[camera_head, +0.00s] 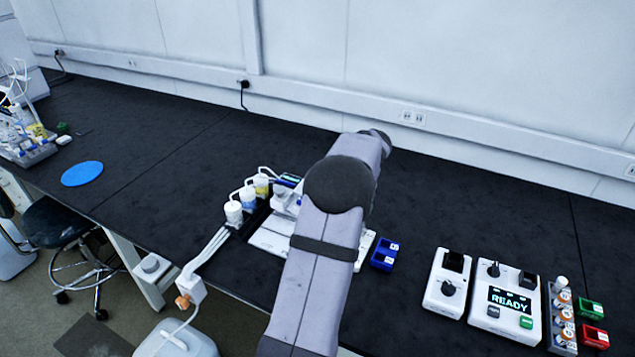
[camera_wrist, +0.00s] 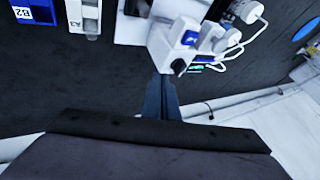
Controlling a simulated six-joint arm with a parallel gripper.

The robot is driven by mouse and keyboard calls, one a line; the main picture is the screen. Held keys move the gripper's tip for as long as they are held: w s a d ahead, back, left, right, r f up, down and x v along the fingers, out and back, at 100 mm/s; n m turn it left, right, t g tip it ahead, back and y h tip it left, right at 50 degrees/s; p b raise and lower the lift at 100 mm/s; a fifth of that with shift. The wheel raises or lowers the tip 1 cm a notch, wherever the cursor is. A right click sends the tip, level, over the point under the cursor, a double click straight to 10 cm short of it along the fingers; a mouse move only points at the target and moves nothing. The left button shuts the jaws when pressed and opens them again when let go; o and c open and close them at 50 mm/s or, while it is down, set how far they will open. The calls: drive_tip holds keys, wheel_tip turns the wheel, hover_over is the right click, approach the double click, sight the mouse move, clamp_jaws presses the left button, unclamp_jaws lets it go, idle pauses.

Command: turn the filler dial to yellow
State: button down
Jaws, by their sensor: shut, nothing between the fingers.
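The filler appears to be the white unit beside the bottles with blue and yellow labels; in the head view its white base (camera_head: 268,240) is partly hidden behind my arm. In the wrist view its white block (camera_wrist: 165,42) carries a blue square and a small black knob (camera_wrist: 178,66), which looks like the dial. The knob's pointer setting is too small to read. My gripper (camera_wrist: 161,78) is shut and empty, its dark fingertips close beside the knob; I cannot tell whether they touch. In the head view my gripper is hidden behind the arm.
Bottles (camera_head: 234,212) with tubes stand left of the unit. A blue holder (camera_head: 384,254) sits to its right. Further right are a white box with a black dial (camera_head: 448,288) and a READY device (camera_head: 505,305), beside a vial rack (camera_head: 562,315). The bench behind is clear.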

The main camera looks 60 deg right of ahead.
drive_tip(key=shift+w+d+f+p, duration=0.4)
drive_tip(key=shift+w+f+p, duration=0.45)
drive_tip(key=shift+w, duration=0.35)
drive_tip(key=shift+w+d+f+p, duration=0.4)
drive_tip(key=shift+w+f+p, duration=0.25)
drive_tip(key=shift+w+f, duration=0.45)
drive_tip(key=shift+w+d+f+p, duration=0.4)
drive_tip(key=shift+w+f+p, duration=0.35)
drive_tip(key=shift+w, duration=0.55)
drive_tip(key=shift+w, duration=0.1)
